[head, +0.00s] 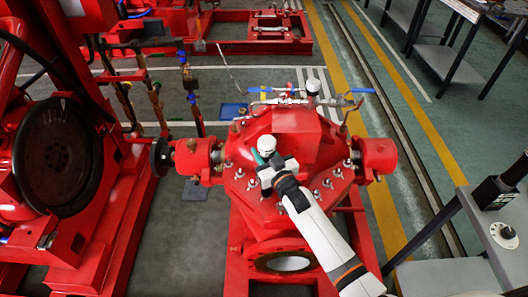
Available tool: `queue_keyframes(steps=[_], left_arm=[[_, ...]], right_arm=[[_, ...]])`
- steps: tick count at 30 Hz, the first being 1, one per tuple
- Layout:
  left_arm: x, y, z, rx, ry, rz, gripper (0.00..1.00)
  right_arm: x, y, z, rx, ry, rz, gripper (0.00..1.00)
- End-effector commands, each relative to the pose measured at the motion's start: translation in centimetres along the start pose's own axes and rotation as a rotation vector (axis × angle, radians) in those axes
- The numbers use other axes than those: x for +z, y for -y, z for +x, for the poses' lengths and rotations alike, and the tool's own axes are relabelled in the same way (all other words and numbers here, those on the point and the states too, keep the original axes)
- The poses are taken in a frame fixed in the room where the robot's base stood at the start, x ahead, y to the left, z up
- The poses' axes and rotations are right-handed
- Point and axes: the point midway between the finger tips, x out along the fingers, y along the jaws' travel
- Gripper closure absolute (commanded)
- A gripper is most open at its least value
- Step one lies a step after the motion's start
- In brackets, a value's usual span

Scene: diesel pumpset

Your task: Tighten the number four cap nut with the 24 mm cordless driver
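The red pump casing (300,130) stands in the middle of the head view. Shiny cap nuts run along its flange on the left (239,173) and on the right (328,183); no numbers are readable, so I cannot tell which is number four. My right arm comes in from the lower right, and its white end, where my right gripper (262,165) is, sits over the front of the flange. A small teal part (257,157) shows beside it, perhaps the cordless driver, mostly hidden. The fingers and any nut beneath are hidden. My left gripper is out of view.
A red engine with a dark flywheel (60,155) stands at the left. Thin pipes with blue-handled valves (262,89) and a gauge (313,86) cross above the pump. A grey bench (500,235) is at the lower right. Floor is clear right of the pump.

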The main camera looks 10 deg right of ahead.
Motion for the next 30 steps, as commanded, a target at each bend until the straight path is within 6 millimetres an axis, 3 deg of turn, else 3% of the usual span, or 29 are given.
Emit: queue_keyframes(steps=[30], left_arm=[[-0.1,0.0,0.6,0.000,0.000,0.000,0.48]], right_arm=[[-0.9,0.1,0.0,-0.001,-0.002,-0.002,1.00]])
